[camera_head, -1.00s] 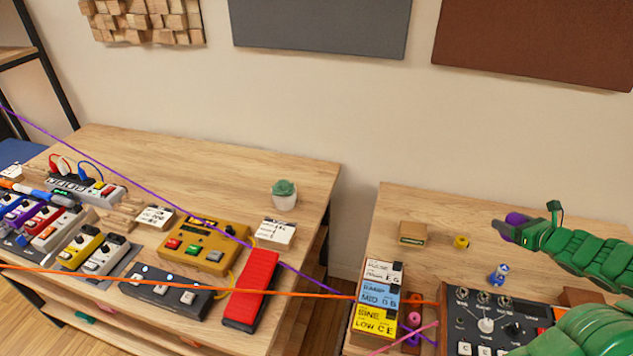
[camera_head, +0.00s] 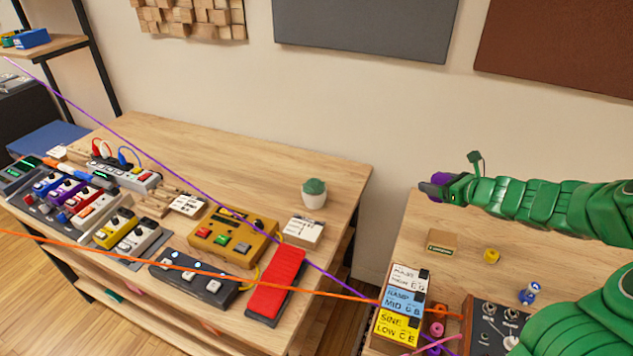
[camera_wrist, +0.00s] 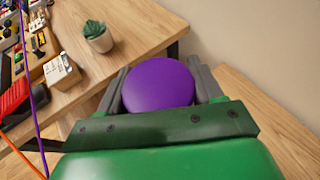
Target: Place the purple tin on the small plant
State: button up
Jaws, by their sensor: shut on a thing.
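The purple tin (camera_wrist: 158,84) is between the two fingers of my gripper (camera_wrist: 160,88), its round flat face toward the wrist camera. In the head view my gripper (camera_head: 436,187) is shut on the purple tin (camera_head: 440,179), held above the back left corner of the right table. The small plant (camera_head: 314,194), a green succulent in a white pot, stands on the right part of the left table. It also shows at the upper left of the wrist view (camera_wrist: 98,37). The tin is apart from the plant, to its right.
A gap separates the left table (camera_head: 230,150) from the right table (camera_head: 410,225). A white card stack (camera_head: 301,231) stands by the plant; a red pedal (camera_head: 275,283) lies in front. Purple and orange cables (camera_head: 180,262) cross the view. The left table's back is clear.

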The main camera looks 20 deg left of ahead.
jog(key=s+a+r+n+g+y, duration=0.1)
jog(key=s+a+r, duration=0.25)
jog(key=a, duration=0.65)
jog(key=s+a+r+n+g, duration=0.2)
jog(key=s+a, duration=0.3)
jog(key=a, duration=0.4)
jog(key=s+a+r+n+g+y, duration=0.15)
jog(key=s+a, duration=0.25)
jog(key=a, duration=0.6)
send_over(311, 179)
jog(key=shift+s+f, duration=0.15)
jog(key=shift+f, duration=4.35)
notch_tip(311, 179, down, 3)
jog(key=shift+f+h, duration=0.15)
jog(key=shift+h, duration=0.1)
jog(key=o, duration=1.1)
